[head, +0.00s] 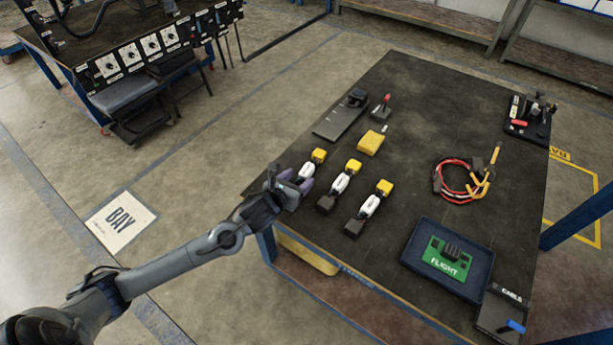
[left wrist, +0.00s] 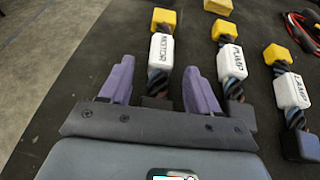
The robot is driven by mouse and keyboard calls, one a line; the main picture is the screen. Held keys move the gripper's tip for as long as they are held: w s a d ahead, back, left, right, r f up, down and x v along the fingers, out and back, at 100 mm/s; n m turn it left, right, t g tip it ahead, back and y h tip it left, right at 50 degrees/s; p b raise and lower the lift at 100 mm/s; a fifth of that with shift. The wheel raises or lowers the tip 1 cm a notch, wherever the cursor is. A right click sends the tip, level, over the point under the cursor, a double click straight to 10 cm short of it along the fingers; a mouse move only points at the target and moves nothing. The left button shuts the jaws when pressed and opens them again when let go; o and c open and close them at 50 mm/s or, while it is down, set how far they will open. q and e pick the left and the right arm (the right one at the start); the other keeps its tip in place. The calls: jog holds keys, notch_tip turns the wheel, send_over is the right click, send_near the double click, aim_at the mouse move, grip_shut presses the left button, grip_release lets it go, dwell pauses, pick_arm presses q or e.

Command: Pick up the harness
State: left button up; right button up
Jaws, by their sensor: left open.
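Three short harness pieces lie in a row on the dark table, each with a yellow connector, a white label sleeve, dark twisted cable and a black end block. In the left wrist view the sleeves read MOTOR (left wrist: 161,50), PUMP (left wrist: 231,62) and LAMP (left wrist: 292,91). They also show in the head view as MOTOR (head: 306,171), PUMP (head: 340,183) and LAMP (head: 369,206). My left gripper (head: 294,181) is open at the table's left edge. In the left wrist view its purple fingers (left wrist: 158,68) appear either side of the MOTOR harness, whose black end is partly hidden. Contact cannot be told.
A red and black cable coil (head: 461,187) lies right of centre. A blue tray (head: 413,251) with a green FLIGHT board (head: 446,259) is near the front. A yellow block (head: 370,143) and a dark flat plate (head: 340,123) lie behind the harnesses. The table middle is clear.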

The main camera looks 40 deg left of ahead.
pick_arm(q)
jog(key=shift+x, duration=0.9)
grip_shut()
jog(key=shift+r, duration=0.2)
